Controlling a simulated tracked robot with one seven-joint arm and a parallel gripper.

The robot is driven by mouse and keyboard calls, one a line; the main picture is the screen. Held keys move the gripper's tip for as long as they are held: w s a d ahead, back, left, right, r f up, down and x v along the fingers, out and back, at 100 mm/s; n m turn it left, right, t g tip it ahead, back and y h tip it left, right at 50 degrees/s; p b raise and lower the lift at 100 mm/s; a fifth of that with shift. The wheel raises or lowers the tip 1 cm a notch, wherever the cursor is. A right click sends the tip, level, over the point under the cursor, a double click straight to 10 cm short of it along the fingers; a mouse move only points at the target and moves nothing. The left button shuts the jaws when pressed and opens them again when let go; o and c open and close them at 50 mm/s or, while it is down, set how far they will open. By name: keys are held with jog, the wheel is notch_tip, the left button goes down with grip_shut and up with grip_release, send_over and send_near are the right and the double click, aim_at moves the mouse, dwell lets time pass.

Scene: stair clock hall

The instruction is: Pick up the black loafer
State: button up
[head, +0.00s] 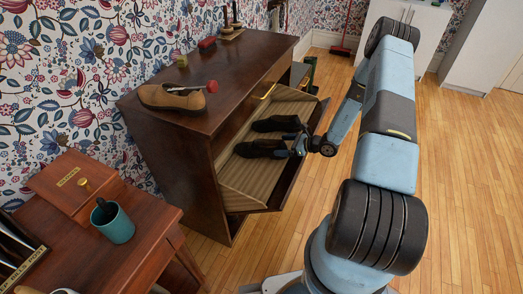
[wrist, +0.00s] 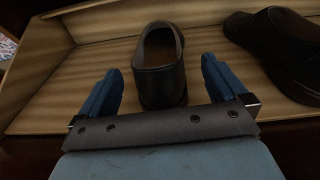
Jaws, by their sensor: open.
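Two black loafers lie in the tilted-open compartment (head: 245,180) of a dark wood shoe cabinet. In the head view the nearer loafer (head: 260,148) lies at my gripper (head: 298,147), and the other loafer (head: 277,124) lies behind it. The fingers are open, with a gap on each side of the shoe. The second loafer (wrist: 285,45) is at the right, partly cut off by the frame edge.
A brown shoe (head: 172,98) with a red-ended tool stands on the cabinet top (head: 225,80). A side table with a wooden box (head: 75,185) and a teal mug (head: 113,224) is at the left. The wood floor (head: 460,180) at the right is clear.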

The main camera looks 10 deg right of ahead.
aim_at(259, 146)
jog(key=shift+x, duration=2.3)
jog(key=shift+s+f, duration=0.1)
jog(key=shift+s, duration=0.05)
jog(key=c, duration=1.8)
jog(key=shift+c, duration=0.2)
jog(key=shift+a, duration=0.1)
